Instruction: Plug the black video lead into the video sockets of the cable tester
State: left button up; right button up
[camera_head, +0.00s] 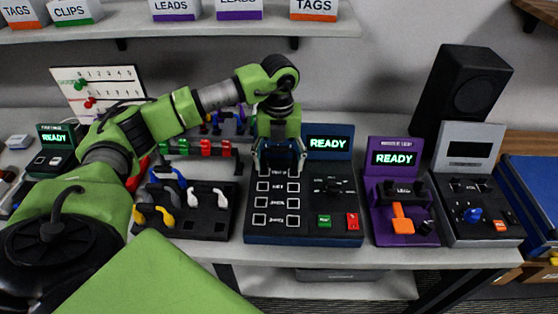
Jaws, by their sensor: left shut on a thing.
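The cable tester (342,225) is a dark blue box with a lit READY screen (328,143), a dial, a green and a red button. Two columns of white-framed square sockets (263,203) run down its left side. My left gripper (279,166) points down over the upper end of these sockets. It is shut on a small dark thing, which appears to be the black video lead; the fingers mostly hide it. I cannot tell whether its plugs touch the sockets. My right gripper is not in view.
A dark holder (185,225) with yellow, white and blue leads stands left of the tester. A purple tester (405,230) and a grey-topped device (483,225) stand to the right, before a black speaker (464,88). Labelled bins line the shelf (190,31) above.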

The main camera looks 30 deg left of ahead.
aim_at(279, 147)
pick_arm(q)
jog(key=shift+f+b, duration=0.4)
jog(key=shift+f, duration=0.2)
dwell(0.9)
jog(key=o, duration=1.6)
jog(key=shift+r+p, duration=2.8)
jog(key=shift+r, duration=1.25)
jog(key=shift+f, duration=0.1)
